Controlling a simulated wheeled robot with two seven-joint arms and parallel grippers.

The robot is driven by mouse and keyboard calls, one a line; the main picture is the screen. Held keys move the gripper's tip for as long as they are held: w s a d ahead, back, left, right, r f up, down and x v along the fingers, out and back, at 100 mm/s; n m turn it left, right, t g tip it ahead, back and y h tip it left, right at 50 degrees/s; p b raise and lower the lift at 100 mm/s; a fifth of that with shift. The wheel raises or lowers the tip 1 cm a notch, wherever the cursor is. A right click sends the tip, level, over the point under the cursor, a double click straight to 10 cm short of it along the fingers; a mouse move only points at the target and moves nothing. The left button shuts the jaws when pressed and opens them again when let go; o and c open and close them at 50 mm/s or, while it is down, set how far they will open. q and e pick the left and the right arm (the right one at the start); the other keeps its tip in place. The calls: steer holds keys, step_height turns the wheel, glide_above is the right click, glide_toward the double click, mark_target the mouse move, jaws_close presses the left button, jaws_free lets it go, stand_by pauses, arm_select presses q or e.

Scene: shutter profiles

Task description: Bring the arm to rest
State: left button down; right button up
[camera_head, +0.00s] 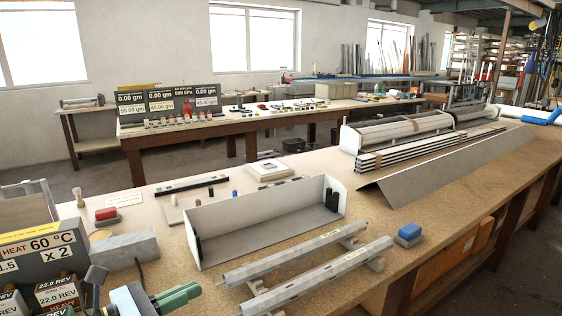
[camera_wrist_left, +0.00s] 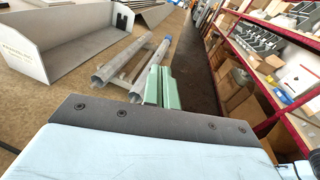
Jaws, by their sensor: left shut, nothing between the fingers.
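My left gripper (camera_head: 190,290) comes in at the bottom left of the head view, with green fingers shut and nothing between them. In the left wrist view its green fingers (camera_wrist_left: 159,88) lie close together near the ends of the grey tubes. Two long grey tubes (camera_head: 295,260) lie on supports on the bench, to the right of the gripper and apart from it in the head view. Only the end of my left arm shows. My right gripper is in neither view.
A pale open-fronted box (camera_head: 270,222) stands behind the tubes. A grey block (camera_head: 126,248) and a heater panel (camera_head: 40,258) stand at left. A blue-topped block (camera_head: 409,235) lies near the bench's right edge. Red shelving (camera_wrist_left: 262,75) stands across the aisle.

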arm_select(q)
steer(key=a+r+n+t+y, duration=0.25)
steer(key=n+t+y, duration=0.2)
steer(key=n, duration=0.65)
steer(key=a+r+n+t+y, duration=0.2)
steer(key=a+n+t+y, duration=0.25)
steer(key=n, duration=0.65)
steer(key=s+a+f+n+g+y, duration=0.2)
steer(key=s+a+f+n+y, duration=0.15)
steer(key=f+n+y, duration=0.5)
steer(key=s+f+n+g+h, duration=0.2)
steer(key=s+f+n+g, duration=0.75)
steer(key=f, duration=0.25)
steer(key=s+d+f+n+g+h, duration=0.2)
steer(key=s+d+f+g+h, duration=0.3)
steer(key=s, duration=0.4)
step_height(320, 180, down, 24)
steer(key=s+g+y, duration=0.2)
steer(key=s+a+f+g, duration=0.1)
steer(key=s+a+f, duration=0.1)
steer(key=s+f, duration=1.3)
steer(key=shift+s+a+f, duration=0.2)
steer(key=shift+s, duration=0.35)
